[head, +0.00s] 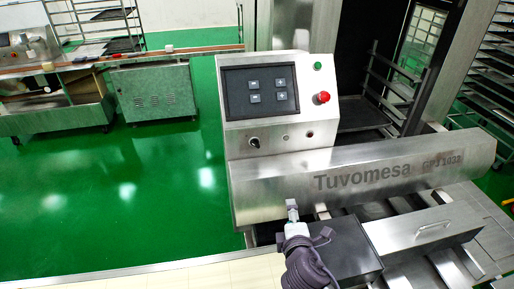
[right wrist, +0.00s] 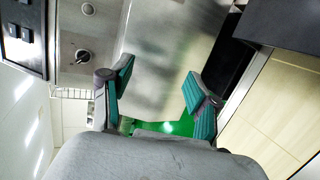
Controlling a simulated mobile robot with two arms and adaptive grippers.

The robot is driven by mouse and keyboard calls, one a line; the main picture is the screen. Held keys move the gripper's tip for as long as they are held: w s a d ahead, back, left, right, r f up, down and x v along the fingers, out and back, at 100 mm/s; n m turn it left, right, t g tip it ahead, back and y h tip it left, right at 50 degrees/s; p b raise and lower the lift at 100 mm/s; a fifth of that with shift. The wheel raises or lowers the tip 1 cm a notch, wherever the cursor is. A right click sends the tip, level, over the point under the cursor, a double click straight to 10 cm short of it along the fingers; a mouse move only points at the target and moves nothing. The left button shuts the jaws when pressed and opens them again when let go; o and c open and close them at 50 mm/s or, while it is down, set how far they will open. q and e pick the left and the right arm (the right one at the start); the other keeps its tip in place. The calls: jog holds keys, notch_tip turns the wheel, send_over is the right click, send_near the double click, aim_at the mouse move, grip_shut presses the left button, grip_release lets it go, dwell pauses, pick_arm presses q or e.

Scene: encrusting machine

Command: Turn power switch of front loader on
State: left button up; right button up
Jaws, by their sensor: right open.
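My right gripper (head: 292,206) is in front of the steel beam, below and right of the switch. In the right wrist view its teal-padded fingers (right wrist: 158,78) are apart, with nothing between them. The left gripper is not in view.
A black display (head: 260,92) with several buttons, a green button (head: 318,66) and a red knob (head: 323,97) share the box. The steel beam runs right below it. A dark box (head: 340,255) and handled steel cover (head: 420,240) are nearby. Green floor lies open at left.

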jog(key=w+a+r+n+t+y, duration=0.35)
jog(key=w+a+r+n, duration=0.2)
jog(key=r+n, duration=0.35)
jog(key=n+p, duration=0.1)
jog(key=p, duration=0.1)
send_near(256, 146)
jog(key=x, duration=0.7)
jog(key=shift+a, duration=0.1)
jog(key=shift+w+a, duration=0.1)
jog(key=shift+w, duration=0.6)
grip_shut()
jog(key=shift+f, duration=0.1)
